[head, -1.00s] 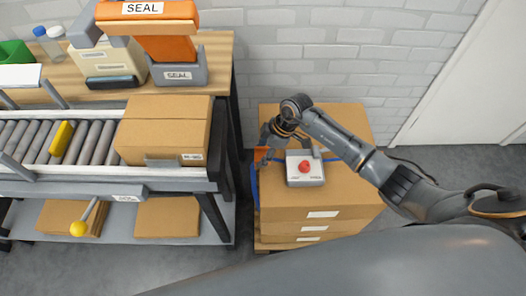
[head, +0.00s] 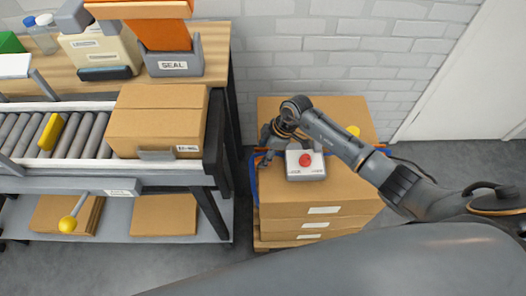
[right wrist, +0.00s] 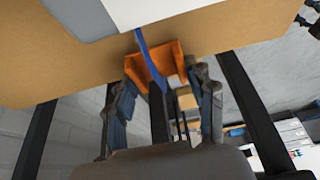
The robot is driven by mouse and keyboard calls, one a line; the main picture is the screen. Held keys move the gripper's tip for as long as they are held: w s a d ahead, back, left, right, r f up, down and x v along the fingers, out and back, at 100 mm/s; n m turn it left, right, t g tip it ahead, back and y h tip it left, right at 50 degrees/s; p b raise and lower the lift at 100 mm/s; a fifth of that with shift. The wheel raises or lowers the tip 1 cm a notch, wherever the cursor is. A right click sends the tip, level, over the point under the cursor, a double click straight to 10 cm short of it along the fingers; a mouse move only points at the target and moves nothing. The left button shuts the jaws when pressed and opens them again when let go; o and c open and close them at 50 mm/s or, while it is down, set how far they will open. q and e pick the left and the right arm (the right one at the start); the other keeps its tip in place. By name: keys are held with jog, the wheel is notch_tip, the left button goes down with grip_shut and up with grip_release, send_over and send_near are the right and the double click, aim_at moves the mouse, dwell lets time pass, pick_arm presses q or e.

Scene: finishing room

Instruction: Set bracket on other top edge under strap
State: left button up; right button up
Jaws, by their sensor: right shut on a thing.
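In the head view my right gripper (head: 268,152) is at the left top edge of the carton stack (head: 335,192). In the right wrist view it is shut on an orange bracket (right wrist: 150,62), held between the two fingers at the carton edge. The blue strap (right wrist: 143,45) comes over that edge and runs down across the bracket. I cannot tell whether the bracket touches the carton. In the head view the strap (head: 255,182) shows left of the stack. More orange (head: 381,148) shows at the right top edge, partly behind my arm. My left gripper is out of view.
A grey-white device with a red button (head: 305,163) sits on the stack's top. A yellow round thing (head: 353,130) shows beyond my forearm. The roller conveyor (head: 85,135) with a closed carton (head: 160,110) stands left, a floor gap between. A white brick wall is behind.

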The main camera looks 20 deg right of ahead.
jog(key=o, duration=1.1)
jog(key=o, duration=0.4)
jog(key=shift+c, duration=0.2)
jog(key=shift+r+p, duration=1.15)
jog(key=shift+p, duration=0.15)
